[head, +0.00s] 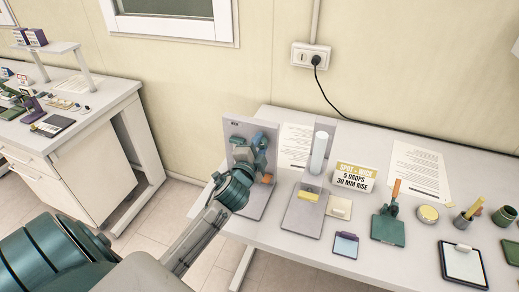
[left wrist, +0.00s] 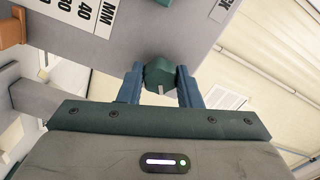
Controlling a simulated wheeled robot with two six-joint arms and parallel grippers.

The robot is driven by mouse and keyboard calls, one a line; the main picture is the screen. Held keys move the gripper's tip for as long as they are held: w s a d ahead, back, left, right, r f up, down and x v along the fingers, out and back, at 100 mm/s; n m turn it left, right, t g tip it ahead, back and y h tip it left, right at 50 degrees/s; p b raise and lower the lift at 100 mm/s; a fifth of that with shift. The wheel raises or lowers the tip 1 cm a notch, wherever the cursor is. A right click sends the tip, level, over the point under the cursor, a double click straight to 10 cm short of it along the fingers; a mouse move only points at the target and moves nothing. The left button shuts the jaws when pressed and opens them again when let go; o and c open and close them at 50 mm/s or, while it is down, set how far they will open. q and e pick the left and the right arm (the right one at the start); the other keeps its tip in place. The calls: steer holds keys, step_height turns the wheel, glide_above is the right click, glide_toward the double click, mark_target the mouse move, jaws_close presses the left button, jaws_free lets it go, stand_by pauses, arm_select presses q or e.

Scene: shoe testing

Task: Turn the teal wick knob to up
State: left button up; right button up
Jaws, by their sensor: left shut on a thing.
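The teal wick knob (left wrist: 160,74) sits on the face of a grey upright panel (left wrist: 115,45), with a short white mark on its edge at the bottom of the left wrist picture. My left gripper (left wrist: 160,82) has its two blue fingers on either side of the knob and is shut on it. In the head view, the panel (head: 234,124) stands at the left end of the table, with my left gripper (head: 259,150) at its front. The gripper hides the knob there. My right gripper is not in view.
A grey stand with a clear tube (head: 319,152) is right of the panel on the white table. A black cord (head: 340,103) runs behind.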

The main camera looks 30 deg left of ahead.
arm_select(q)
steer(key=n+b, duration=0.1)
steer(key=n, duration=0.1)
steer(key=n+b, duration=0.1)
steer(key=n, duration=0.1)
steer(key=n+b, duration=0.1)
steer(key=n, duration=0.1)
steer(key=shift+f, duration=0.25)
steer(key=n+b, duration=0.2)
steer(key=n, duration=0.3)
steer(key=shift+n, duration=0.4)
steer(key=o, duration=1)
steer(key=shift+r, duration=0.1)
steer(key=b+v, duration=0.4)
steer(key=v, duration=0.7)
steer(key=shift+d, duration=0.1)
